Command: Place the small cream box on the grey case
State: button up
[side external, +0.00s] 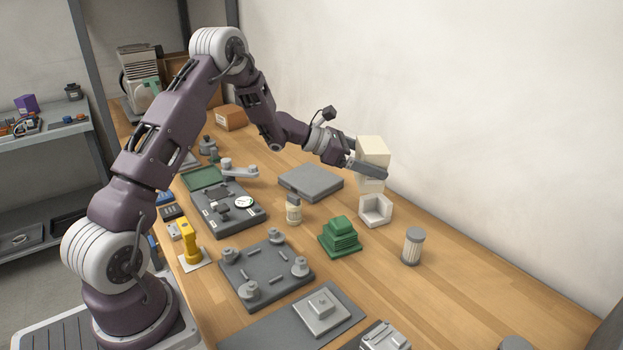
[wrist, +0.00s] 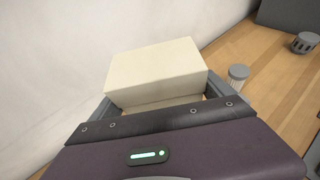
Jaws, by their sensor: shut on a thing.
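The small cream box (side external: 373,152) is held in my gripper (side external: 368,168), above the right part of the bench near the wall. The jaws are shut on its sides, and it looks roughly upright. In the wrist view the cream box (wrist: 155,72) sits between the two grey fingers. The flat grey case (side external: 311,183) lies on the bench to the left of the box and lower down. Its top is bare. The grey case is not clearly identifiable in the wrist view.
A white open corner block (side external: 376,210) stands below the held box. A ribbed cylinder (side external: 413,246), a green stepped block (side external: 340,237) and a small bottle (side external: 293,209) stand nearby. A grey plate with knobs (side external: 266,275) lies toward the front. The wall is close behind my gripper.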

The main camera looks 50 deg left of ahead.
jog(key=s+a+r+n+t+y, duration=0.2)
jog(key=a+n+y, duration=0.45)
jog(key=a, duration=1.45)
send_over(311, 177)
notch_tip(311, 177, down, 10)
jog(key=shift+s+r, duration=0.1)
jog(key=shift+f, duration=0.2)
